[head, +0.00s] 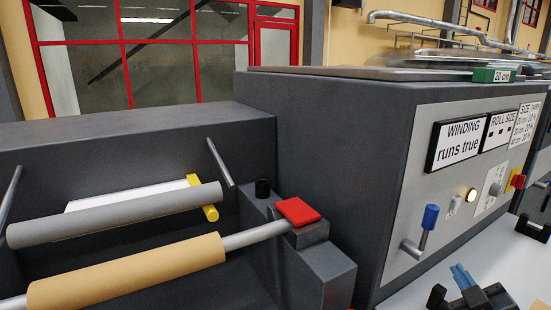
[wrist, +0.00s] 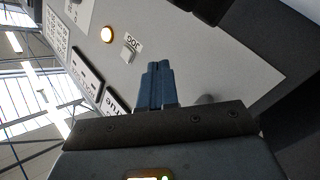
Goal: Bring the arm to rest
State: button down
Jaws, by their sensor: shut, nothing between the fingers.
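My gripper (head: 463,274) is at the lower right in the head view, in front of the machine's light grey control panel (head: 450,185). Its blue fingers are together and empty. In the wrist view my gripper (wrist: 155,68) points toward the tilted panel (wrist: 190,55), with its fingers closed side by side. Whether the fingertips touch anything there is hard to judge, but they appear apart from the panel.
The panel carries a blue-handled lever (head: 430,217), a lit lamp (head: 471,195), a red knob (head: 518,181) and a sign reading "WINDING runs true" (head: 459,140). A tan roll (head: 130,272), a grey roller (head: 115,215) and a red-topped block (head: 298,211) are at left.

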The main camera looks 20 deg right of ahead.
jog(key=s+a+f+y+p, duration=0.1)
jog(key=s+a+f+y, duration=0.1)
jog(key=s+a, duration=0.5)
jog(key=s+a+f+y+p, duration=0.1)
jog(key=s+a+y, duration=0.1)
jog(key=a, duration=0.9)
jog(key=s+a+r+y, duration=0.2)
jog(key=s+a+y, duration=0.1)
jog(key=s+a, duration=0.2)
jog(key=s+a+r+y+p, duration=0.1)
jog(key=s+a+r+y, duration=0.2)
jog(key=s+a, duration=0.3)
jog(key=s, duration=0.4)
jog(key=shift+s+a+r+m, duration=0.25)
jog(key=shift+s+r+m, duration=0.05)
jog(key=shift+r+m, duration=0.1)
jog(key=shift+f, duration=0.1)
